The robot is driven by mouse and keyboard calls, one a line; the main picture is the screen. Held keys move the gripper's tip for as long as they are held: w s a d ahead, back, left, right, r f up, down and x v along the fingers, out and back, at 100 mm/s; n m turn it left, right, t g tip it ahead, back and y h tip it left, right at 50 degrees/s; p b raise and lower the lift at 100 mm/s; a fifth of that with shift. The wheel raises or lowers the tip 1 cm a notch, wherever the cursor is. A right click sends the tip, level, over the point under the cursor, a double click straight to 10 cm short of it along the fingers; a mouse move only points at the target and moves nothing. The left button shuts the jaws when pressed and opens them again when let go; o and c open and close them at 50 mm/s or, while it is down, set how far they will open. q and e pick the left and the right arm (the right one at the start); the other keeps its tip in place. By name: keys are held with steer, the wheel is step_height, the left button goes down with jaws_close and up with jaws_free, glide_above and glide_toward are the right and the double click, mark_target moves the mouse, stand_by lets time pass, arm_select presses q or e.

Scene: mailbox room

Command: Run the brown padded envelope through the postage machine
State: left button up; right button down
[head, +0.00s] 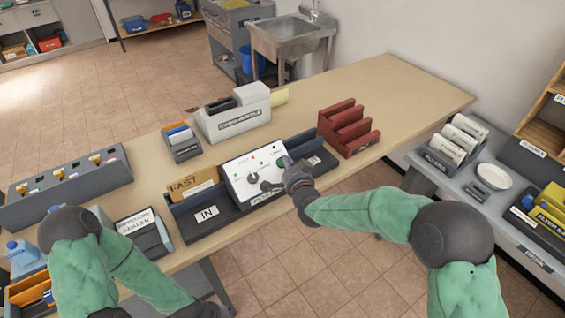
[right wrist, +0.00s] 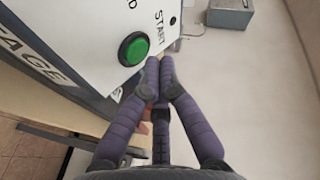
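The postage machine (head: 240,180) is a white box with a sloped panel on the long table, with an IN tray (head: 206,212) on its left. A brown envelope marked FAST (head: 190,187) stands at the back of the IN tray, partly hidden; I cannot tell whether it is padded. My right gripper (head: 287,163) is at the panel's right edge. In the right wrist view its fingers (right wrist: 160,68) are together and empty, beside the green START button (right wrist: 134,48); contact is not clear. My left gripper (head: 205,310) is low at the bottom edge, mostly hidden.
A red slotted rack (head: 348,128) stands right of the machine. A white device (head: 235,115) and a small card holder (head: 181,142) stand behind it. A grey organizer (head: 70,185) is at the left. The table's far right end is clear.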

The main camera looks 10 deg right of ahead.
stand_by(0.7)
steer(key=shift+w+a+f+b, duration=0.1)
steer(key=shift+w+f+b, duration=0.2)
steer(key=shift+b, duration=0.25)
